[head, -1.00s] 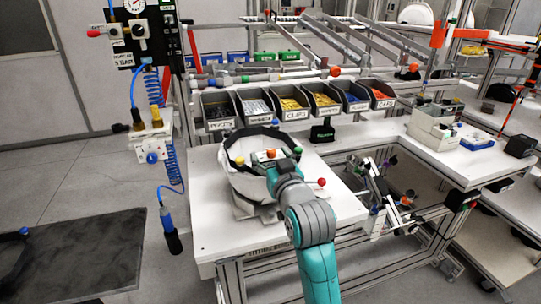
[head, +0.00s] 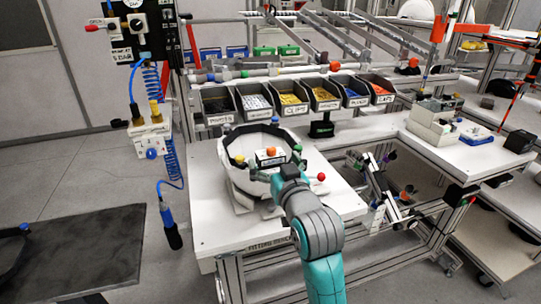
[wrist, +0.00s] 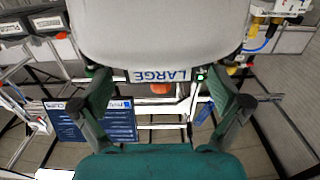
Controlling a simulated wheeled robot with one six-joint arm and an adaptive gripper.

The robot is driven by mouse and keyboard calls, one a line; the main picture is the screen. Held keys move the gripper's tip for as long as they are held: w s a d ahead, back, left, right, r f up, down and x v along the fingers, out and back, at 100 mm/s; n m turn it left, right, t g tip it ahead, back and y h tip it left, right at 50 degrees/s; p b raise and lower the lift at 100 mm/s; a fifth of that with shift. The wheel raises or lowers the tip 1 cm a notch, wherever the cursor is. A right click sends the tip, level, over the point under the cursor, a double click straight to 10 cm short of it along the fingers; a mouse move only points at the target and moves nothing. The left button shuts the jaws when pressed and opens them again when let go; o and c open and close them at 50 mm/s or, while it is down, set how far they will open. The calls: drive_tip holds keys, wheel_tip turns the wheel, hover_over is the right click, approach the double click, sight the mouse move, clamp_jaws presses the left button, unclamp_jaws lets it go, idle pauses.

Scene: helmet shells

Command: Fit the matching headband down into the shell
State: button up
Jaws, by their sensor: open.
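The white shell (head: 240,187) sits on the white table, its open side up. A dark band (head: 235,143) with small coloured knobs runs round its mouth; I cannot tell whether this is the headband. A white block (head: 270,160) with a dark label and an orange knob shows in the opening. My gripper (head: 279,178) is at the shell's near right side and hides part of it. In the wrist view my gripper (wrist: 163,96) has its fingers apart, and a pale rounded surface (wrist: 165,35) labelled LARGE lies at the fingertips. Contact cannot be told.
The table (head: 215,230) has bare room left and in front of the shell. Several labelled bins (head: 289,98) stand behind it. An air hose (head: 171,205) hangs at left. A red knob (head: 321,177) is close right of my gripper.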

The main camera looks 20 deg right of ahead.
drive_tip(key=s, duration=0.9)
drive_tip(key=s+f+g, duration=0.1)
drive_tip(key=s+f, duration=0.7)
drive_tip(key=f, duration=0.3)
drive_tip(key=s+f+g, duration=0.1)
drive_tip(key=s+f, duration=0.8)
drive_tip(key=f, duration=0.2)
drive_tip(key=s+f, duration=0.2)
drive_tip(key=s, duration=1)
drive_tip(key=s+f+g, duration=0.1)
drive_tip(key=s+f, duration=0.1)
drive_tip(key=s, duration=1)
drive_tip(key=shift+s+f, duration=0.25)
drive_tip(key=shift+f, duration=0.1)
